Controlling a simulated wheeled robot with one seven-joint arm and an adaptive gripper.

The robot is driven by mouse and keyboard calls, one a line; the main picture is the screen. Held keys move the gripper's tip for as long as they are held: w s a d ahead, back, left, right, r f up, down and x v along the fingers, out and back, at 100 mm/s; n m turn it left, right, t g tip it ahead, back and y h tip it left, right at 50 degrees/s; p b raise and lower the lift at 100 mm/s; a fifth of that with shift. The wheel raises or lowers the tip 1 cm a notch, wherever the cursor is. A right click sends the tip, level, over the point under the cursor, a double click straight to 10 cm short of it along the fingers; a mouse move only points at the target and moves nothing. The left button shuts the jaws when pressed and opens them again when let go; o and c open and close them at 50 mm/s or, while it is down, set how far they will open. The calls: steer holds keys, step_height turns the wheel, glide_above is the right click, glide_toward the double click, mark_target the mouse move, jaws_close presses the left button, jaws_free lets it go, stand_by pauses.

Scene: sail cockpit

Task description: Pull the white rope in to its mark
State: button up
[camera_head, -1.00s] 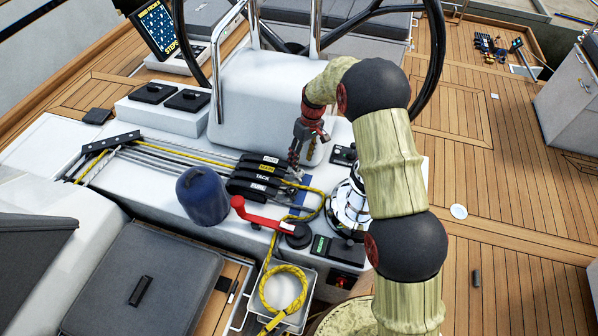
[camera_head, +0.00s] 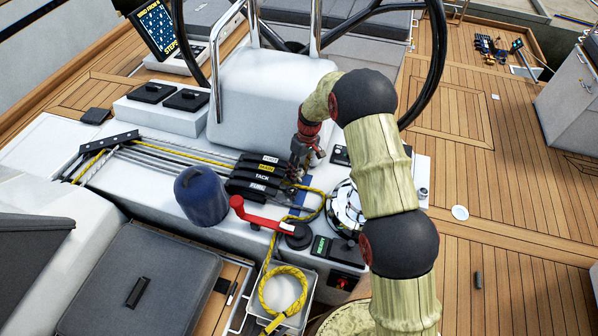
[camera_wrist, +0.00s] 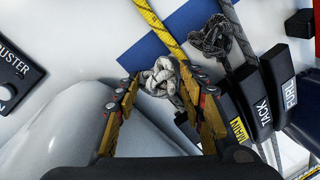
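The white rope's knotted end (camera_wrist: 160,78) shows in the wrist view as a pale knot between my fingertips. My gripper (camera_wrist: 161,84) is open, with one finger on each side of the knot; whether either finger touches it I cannot tell. In the head view my gripper (camera_head: 293,178) is low, just right of the black rope clutches (camera_head: 258,177) and hides the knot. Grey and white lines (camera_head: 185,160) run from the clutches to the left. No mark on the white rope can be made out.
A yellow rope (camera_head: 312,205) passes close by, ending in a coil (camera_head: 283,290) over a bin. A dark grey knot (camera_wrist: 212,38) sits beside the white one. A red handle (camera_head: 258,218), blue-covered winch (camera_head: 203,195) and silver winch (camera_head: 345,205) stand near. The console (camera_head: 260,95) rises behind.

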jaws_close()
steer(key=shift+d, duration=0.1)
stand_by(0.5)
